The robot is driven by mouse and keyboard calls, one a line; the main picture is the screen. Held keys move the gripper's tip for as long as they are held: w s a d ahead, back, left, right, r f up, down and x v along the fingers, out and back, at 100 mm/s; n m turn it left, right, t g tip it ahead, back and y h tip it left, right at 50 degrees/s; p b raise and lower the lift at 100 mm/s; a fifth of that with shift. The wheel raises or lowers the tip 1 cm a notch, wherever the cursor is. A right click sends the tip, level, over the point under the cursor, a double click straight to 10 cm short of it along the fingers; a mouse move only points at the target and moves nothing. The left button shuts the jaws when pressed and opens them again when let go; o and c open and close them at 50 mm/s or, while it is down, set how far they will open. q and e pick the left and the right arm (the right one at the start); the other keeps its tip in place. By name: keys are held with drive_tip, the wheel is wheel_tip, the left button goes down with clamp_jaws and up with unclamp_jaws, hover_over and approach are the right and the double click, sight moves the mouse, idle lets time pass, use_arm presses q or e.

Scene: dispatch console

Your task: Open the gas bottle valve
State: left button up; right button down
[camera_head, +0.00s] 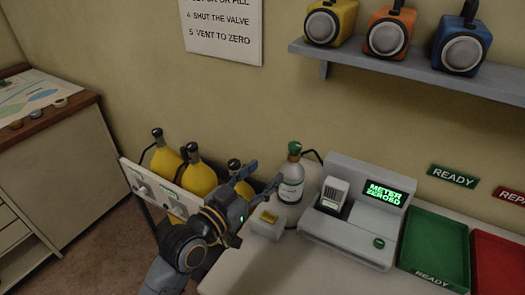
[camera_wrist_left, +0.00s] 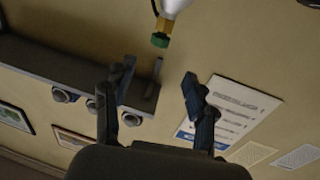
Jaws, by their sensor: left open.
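The gas bottle (camera_head: 291,188) is a pale grey cylinder with a label, standing upright at the back of the console desk. Its valve (camera_head: 294,148) is a green knob on top, with a dark hose running to the right. My left gripper (camera_head: 262,177) is open and empty, just left of the bottle and lower than the valve in the head view. In the left wrist view, the bottle (camera_wrist_left: 173,7) is cut off by the top edge, and the green valve (camera_wrist_left: 160,40) lies beyond the open fingertips (camera_wrist_left: 160,72). My right gripper is not in view.
Yellow cylinders (camera_head: 198,178) stand in a rack left of my arm. A small box with a yellow top (camera_head: 267,222) sits in front of the bottle. The meter console (camera_head: 345,235) reads "METER ZEROED". Green (camera_head: 435,245) and red (camera_head: 498,262) trays lie to the right.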

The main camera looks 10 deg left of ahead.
sight(291, 151)
use_arm(q)
drive_tip(key=p+x, duration=0.2)
drive_tip(key=x, duration=1)
drive_tip(key=shift+w+d+f+p, duration=0.1)
drive_tip(key=shift+w+f+p, duration=0.05)
drive_tip(key=shift+p, duration=0.25)
drive_tip(key=shift+w+d+f, duration=0.1)
drive_tip(key=shift+w+d, duration=0.25)
drive_tip(key=shift+w, duration=0.2)
